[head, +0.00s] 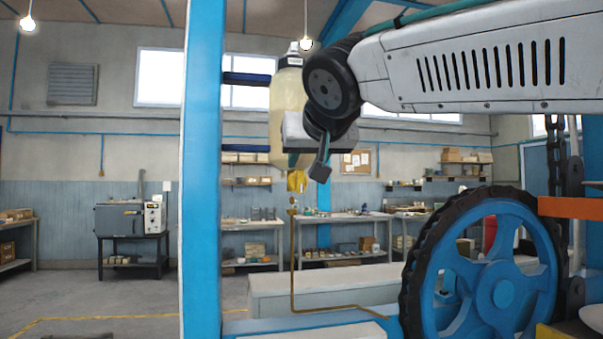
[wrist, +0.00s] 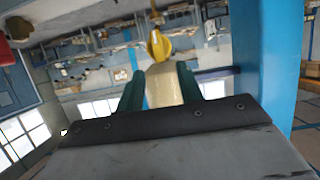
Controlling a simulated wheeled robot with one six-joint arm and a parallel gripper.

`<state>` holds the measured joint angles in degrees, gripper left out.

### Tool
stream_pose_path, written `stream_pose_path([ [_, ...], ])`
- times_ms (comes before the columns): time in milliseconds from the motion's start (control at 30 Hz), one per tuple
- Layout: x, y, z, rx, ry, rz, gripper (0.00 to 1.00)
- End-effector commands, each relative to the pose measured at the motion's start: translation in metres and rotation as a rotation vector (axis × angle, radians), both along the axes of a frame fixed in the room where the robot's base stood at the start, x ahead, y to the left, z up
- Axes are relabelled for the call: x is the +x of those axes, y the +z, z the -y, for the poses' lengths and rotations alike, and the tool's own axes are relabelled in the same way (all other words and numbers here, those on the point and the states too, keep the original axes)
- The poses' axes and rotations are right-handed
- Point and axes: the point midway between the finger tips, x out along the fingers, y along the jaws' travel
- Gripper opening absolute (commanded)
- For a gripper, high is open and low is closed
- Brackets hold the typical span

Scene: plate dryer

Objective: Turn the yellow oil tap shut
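The yellow oil tap (head: 297,181) hangs below the tall cream oil bottle (head: 288,95) in the head view. It also shows in the wrist view (wrist: 158,46), upside down there, just past the bottle's end (wrist: 164,86). My gripper (head: 308,163) is beside the lower end of the bottle, slightly above and right of the tap. In the wrist view my gripper's two green fingers (wrist: 160,76) stand apart, with the bottle's end showing between them. They do not close on the tap. Part of the bottle is hidden behind my wrist in the head view.
A thin brass pipe (head: 294,262) runs down below the tap. A blue post (head: 202,170) stands to the left. A large blue wheel with a dark chain (head: 485,275) stands at lower right. Shelves and benches (head: 250,245) are far behind.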

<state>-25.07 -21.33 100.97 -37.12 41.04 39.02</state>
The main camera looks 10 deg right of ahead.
Motion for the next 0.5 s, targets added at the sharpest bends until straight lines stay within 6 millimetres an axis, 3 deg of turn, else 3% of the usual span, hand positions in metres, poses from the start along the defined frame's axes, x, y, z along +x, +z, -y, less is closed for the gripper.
stream_pose_path([
  [233, 0.038, -0.017, 0.001, -0.002, -0.002, -0.005, 0.36],
  [500, 0.055, -0.024, 0.001, -0.002, -0.002, -0.003, 0.36],
])
